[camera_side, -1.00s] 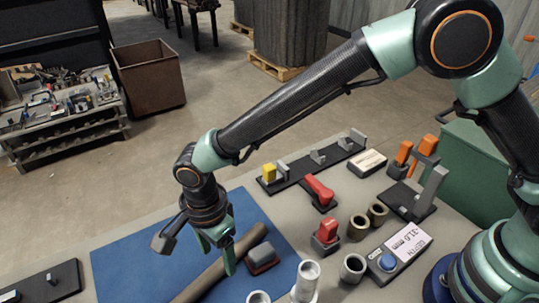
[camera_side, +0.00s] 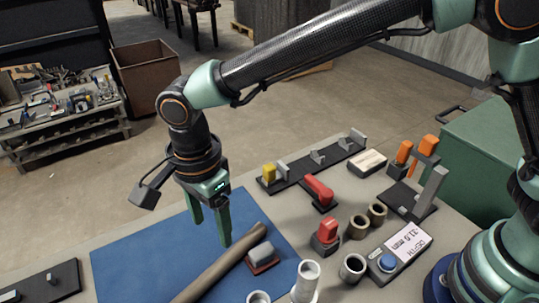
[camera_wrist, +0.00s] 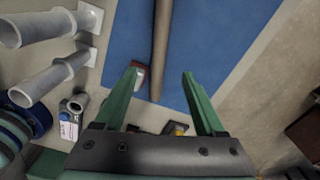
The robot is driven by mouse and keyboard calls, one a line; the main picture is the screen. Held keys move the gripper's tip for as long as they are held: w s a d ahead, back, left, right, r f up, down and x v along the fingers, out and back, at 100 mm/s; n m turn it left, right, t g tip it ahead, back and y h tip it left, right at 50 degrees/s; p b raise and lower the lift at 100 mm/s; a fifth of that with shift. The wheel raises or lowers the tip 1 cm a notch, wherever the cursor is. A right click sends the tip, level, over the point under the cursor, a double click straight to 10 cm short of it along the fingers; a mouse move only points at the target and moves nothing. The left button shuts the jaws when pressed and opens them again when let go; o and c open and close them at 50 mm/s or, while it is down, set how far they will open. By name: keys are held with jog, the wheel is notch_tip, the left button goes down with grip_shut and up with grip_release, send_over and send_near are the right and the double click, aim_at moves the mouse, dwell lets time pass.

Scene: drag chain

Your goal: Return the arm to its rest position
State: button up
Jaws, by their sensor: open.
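My gripper (camera_side: 209,226) has two green fingers spread apart with nothing between them, and it points down above the blue mat (camera_side: 130,262). In the wrist view my gripper (camera_wrist: 160,75) also shows both fingers apart and empty. A brown-grey rod (camera_side: 220,264) lies diagonally on the mat to the right of and below the fingers. It also shows in the wrist view (camera_wrist: 160,40). A red-and-grey block (camera_side: 262,257) stands beside the rod.
Upright grey pipes (camera_side: 306,280), brass rings (camera_side: 358,226), a depth gauge box (camera_side: 399,250), a red switch (camera_side: 325,235) and a black rail (camera_side: 315,160) crowd the table's right side. A black plate (camera_side: 45,283) lies at lower left. The mat's left part is clear.

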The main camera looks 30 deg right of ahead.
jog(key=w+d+r+n+t+y, duration=0.1)
jog(key=w+d+r+n, duration=0.15)
jog(key=d+r, duration=0.4)
jog(key=w+d+r+n+t, duration=0.1)
jog(key=d+r+n, duration=0.2)
jog(key=d, duration=0.7)
jog(key=s+d+r+n+t, duration=0.1)
jog(key=s+d+n, duration=0.1)
jog(key=d, duration=0.4)
jog(key=s+d+n+t, duration=0.1)
jog(key=s+d+n, duration=0.2)
jog(key=d, duration=0.3)
jog(key=s+d+r+n+t+h, duration=0.1)
jog(key=s+d+n, duration=0.1)
jog(key=d+n, duration=0.2)
jog(key=shift+s+d+r+t, duration=0.3)
jog(key=shift+s+d, duration=0.05)
jog(key=shift+d, duration=0.8)
